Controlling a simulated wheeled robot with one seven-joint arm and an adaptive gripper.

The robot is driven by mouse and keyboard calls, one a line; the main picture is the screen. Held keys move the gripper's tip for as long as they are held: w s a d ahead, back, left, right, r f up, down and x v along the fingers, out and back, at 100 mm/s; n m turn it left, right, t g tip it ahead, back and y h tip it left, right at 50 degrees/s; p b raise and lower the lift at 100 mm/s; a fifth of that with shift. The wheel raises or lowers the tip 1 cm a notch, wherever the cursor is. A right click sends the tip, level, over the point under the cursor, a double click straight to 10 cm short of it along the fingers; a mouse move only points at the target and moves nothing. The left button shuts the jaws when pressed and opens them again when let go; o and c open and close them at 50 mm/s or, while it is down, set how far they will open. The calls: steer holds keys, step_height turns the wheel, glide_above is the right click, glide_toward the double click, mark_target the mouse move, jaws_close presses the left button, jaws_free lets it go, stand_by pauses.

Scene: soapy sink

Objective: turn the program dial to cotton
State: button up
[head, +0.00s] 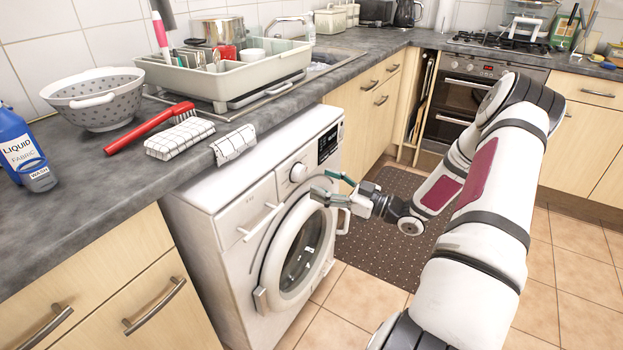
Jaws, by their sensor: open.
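The program dial (298,172) is a round white knob on the upper front panel of the white washing machine (192,188). A dark display (328,143) sits to the right of the dial. The dial's markings are too small to read, so its setting cannot be told. My gripper (322,184) is open and empty, with greenish fingers pointing left toward the machine. In the picture it is just right of and slightly below the dial, in front of the door's upper edge. It appears apart from the dial; the exact gap cannot be told.
The round door (300,252) is shut below the dial. The detergent drawer handle (262,222) is at its left. The grey worktop (255,150) above holds cloths, a red brush (150,128), a colander (97,98) and a blue bottle (20,150). The tiled floor ahead is clear around a dark mat (375,240).

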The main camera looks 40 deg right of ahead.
steer(key=v, duration=0.6)
stand_by(0.5)
